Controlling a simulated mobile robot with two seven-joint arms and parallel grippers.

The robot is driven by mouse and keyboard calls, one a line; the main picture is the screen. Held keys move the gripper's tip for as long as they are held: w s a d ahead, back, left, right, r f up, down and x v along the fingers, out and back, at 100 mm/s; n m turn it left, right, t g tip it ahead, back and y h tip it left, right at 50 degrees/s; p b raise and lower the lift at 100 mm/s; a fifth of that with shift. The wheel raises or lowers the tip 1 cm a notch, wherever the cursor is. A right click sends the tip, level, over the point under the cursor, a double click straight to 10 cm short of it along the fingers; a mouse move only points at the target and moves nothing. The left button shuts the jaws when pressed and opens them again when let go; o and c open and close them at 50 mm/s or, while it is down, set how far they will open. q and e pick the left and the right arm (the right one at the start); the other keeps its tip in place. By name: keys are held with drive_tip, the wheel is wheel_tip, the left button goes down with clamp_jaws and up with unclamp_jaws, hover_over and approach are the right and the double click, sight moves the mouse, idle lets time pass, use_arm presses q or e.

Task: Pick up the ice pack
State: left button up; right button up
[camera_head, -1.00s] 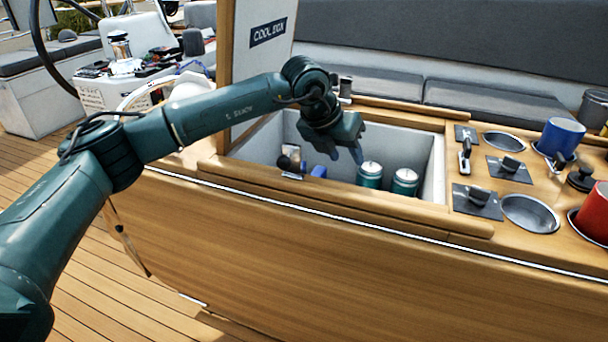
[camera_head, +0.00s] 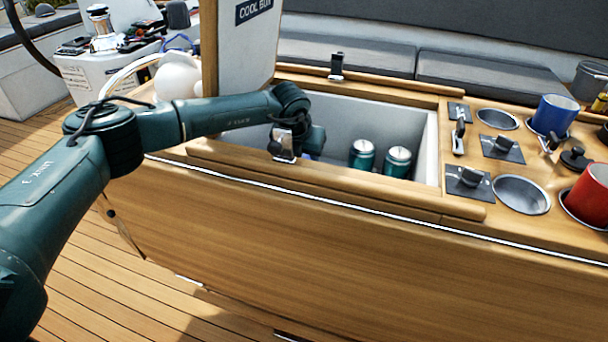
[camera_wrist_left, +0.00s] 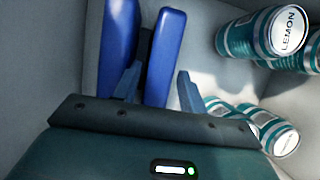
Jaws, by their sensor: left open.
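Two blue ice packs stand on edge in the cool box in the left wrist view. The right-hand ice pack (camera_wrist_left: 166,48) lies between the fingertips of my open left gripper (camera_wrist_left: 158,78). The other ice pack (camera_wrist_left: 118,45) is just left of it, by the left finger. I cannot tell whether either finger touches a pack. In the head view my left arm reaches over the front rim into the cool box (camera_head: 432,150). The rim and my wrist hide the fingertips and nearly all of the packs there. My right gripper is not in view.
Teal cans (camera_head: 362,155) stand right of my gripper in the box; the left wrist view shows several cans (camera_wrist_left: 283,35), some close to the right finger. The raised lid (camera_head: 243,50) stands at the box's left. Mugs and cup holders are on the right countertop.

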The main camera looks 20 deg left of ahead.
use_arm(q)
drive_tip(key=x, duration=0.3)
drive_tip(key=shift+s+f, duration=0.1)
drive_tip(key=shift+f, duration=0.15)
drive_tip(key=shift+f+b, duration=0.2)
drive_tip(key=shift+b, duration=0.1)
drive_tip(key=shift+c, duration=0.4)
drive_tip(key=shift+r, duration=0.1)
clamp_jaws()
